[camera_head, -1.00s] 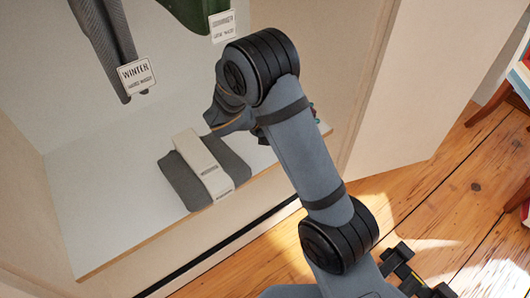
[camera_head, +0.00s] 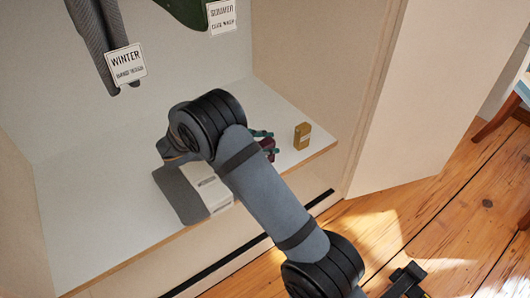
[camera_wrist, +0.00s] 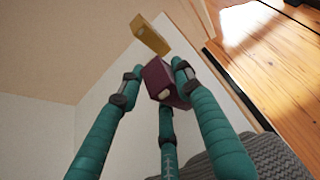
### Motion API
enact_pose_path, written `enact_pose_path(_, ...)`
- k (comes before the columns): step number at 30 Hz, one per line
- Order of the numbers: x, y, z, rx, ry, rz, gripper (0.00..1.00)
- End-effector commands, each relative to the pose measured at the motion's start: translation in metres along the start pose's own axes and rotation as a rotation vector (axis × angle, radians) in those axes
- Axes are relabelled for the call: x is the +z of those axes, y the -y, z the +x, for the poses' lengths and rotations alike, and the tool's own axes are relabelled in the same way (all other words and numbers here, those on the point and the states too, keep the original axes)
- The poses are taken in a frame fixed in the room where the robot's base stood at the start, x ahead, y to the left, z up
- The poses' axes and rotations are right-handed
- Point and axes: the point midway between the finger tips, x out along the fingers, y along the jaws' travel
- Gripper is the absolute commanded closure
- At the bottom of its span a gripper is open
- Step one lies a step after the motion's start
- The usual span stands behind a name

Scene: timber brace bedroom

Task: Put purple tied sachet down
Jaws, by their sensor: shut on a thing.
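The purple sachet (camera_wrist: 157,78) is held between the teal fingers of my gripper (camera_wrist: 160,88) in the wrist view, with a small pale patch on its side. In the head view, only a dark purple bit of the sachet (camera_head: 268,145) shows beside my arm, near the teal fingertips (camera_head: 261,134). My gripper is shut on it, over the pale wardrobe floor (camera_head: 95,215). I cannot tell whether the sachet touches that floor. Its tie is not clear to see.
A mustard-yellow box (camera_head: 302,135) stands on the wardrobe floor, right of the sachet. A folded grey knit (camera_head: 180,193) with a pale band lies to the left, partly behind my arm. Grey and green garments hang above with "WINTER" (camera_head: 127,63) and "SUMMER" (camera_head: 222,16) tags.

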Motion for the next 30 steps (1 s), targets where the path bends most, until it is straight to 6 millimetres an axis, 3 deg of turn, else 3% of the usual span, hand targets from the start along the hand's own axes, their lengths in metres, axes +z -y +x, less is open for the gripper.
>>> enact_pose_path(3, -0.0104, 0.0004, 0.0059, -0.001, 0.001, -0.001, 0.90)
enact_pose_path(14, -0.0136, 0.0004, 0.0076, 0.000, 0.000, -0.001, 0.91)
enact_pose_path(15, -0.0131, 0.0003, 0.0073, 0.000, 0.000, 0.000, 0.64)
enact_pose_path(24, -0.0130, 0.0003, 0.0072, 0.000, 0.000, 0.000, 0.48)
enact_pose_path(30, -0.0129, 0.0003, 0.0072, 0.000, 0.000, 0.000, 0.48)
